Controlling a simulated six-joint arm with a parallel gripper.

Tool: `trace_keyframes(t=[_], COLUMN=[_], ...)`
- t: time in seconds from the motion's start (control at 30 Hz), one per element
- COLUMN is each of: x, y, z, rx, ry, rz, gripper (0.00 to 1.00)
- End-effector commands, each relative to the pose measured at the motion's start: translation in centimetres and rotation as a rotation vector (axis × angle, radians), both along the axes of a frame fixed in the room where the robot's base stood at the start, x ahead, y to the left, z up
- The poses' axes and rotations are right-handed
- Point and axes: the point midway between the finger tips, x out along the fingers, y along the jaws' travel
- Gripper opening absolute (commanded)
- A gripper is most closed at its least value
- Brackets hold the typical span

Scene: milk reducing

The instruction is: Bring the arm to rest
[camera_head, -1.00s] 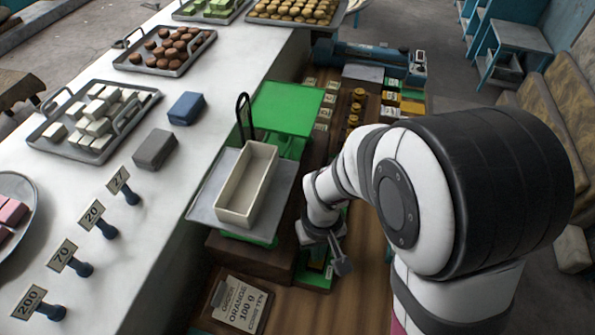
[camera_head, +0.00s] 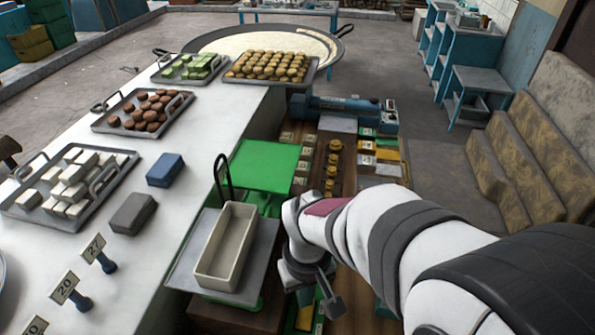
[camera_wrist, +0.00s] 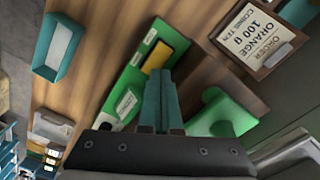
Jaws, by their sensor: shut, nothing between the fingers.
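My gripper (camera_head: 331,303) hangs at the end of my white and black arm, to the right of the scale with the cream tray, in the head view. In the wrist view my gripper's two teal fingers (camera_wrist: 160,100) are together, with nothing between them. They point over the wooden work surface (camera_wrist: 110,35), near a green board with a yellow block (camera_wrist: 157,56). I cannot tell how high above the surface they are.
A cream tray (camera_head: 226,246) sits on a metal plate, close to the left of my gripper. A green platform (camera_head: 263,166) stands behind it. An order sign (camera_wrist: 258,38) and a teal tray (camera_wrist: 62,47) show in the wrist view. The white counter (camera_head: 110,255) holds trays of sweets.

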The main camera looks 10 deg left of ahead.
Motion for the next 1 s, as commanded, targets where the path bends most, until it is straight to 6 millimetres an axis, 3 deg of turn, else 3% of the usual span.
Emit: trace_keyframes(t=[0.33,0.4,0.47,0.53,0.63,0.7,0.8,1.0], x=[0.0,-0.5,-2.0,-4.9,-9.4,-11.8,-13.6,-13.8], y=[-0.1,-1.4,-4.0,-7.2,-10.0,-10.7,-11.0,-11.0], z=[0.1,1.2,3.2,5.6,7.5,8.0,8.2,8.2], rx=[0.0,0.008,0.024,0.05,0.09,0.113,0.133,0.135], ry=[0.0,0.001,0.009,0.028,0.06,0.08,0.096,0.099], rz=[-0.005,-0.078,-0.228,-0.455,-0.745,-0.89,-0.996,-1.008], gripper=[0.0,0.0,0.0,0.0,0.0,0.0,0.0,0.0])
